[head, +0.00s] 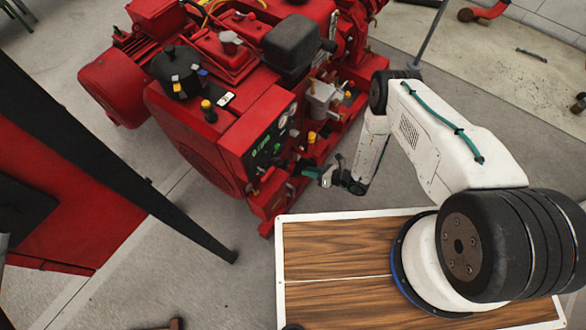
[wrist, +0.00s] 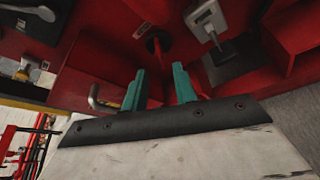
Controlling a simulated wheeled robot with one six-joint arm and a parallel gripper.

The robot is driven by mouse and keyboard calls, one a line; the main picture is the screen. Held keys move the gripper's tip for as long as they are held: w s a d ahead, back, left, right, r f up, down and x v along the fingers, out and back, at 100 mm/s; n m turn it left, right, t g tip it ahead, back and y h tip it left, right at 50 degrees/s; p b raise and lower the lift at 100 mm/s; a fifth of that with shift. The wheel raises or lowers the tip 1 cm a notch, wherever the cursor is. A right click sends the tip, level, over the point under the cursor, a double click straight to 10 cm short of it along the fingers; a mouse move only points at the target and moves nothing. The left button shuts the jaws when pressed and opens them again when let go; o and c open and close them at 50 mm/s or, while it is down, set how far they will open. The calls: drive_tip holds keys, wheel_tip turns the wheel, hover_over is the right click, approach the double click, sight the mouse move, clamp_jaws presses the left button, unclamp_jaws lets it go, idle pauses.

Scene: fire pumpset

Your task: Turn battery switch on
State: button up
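The red pumpset (head: 240,100) has a control panel (head: 268,143) with gauges on its front. In the wrist view, a small red handle (wrist: 160,44) on a dark round base sits on a red face; it looks like the battery switch, though I see no label. My gripper (wrist: 160,72) has two teal fingers spread apart, with nothing between them. The red handle lies just beyond the fingertips, about in line with the gap, and appears apart from them. In the head view my gripper (head: 306,168) is at the panel's lower right, too small to show its contact.
In the wrist view, a grey box with a lever (wrist: 208,22) is right of the handle, and a bent metal handle (wrist: 100,100) is left. A dark sloping post (head: 120,170) stands at left in the head view. Grey floor (head: 190,220) is open before the pumpset.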

sight(292, 168)
drive_tip(key=x, duration=0.7)
drive_tip(key=shift+a+f, duration=0.2)
drive_tip(key=shift+a, duration=0.05)
clamp_jaws()
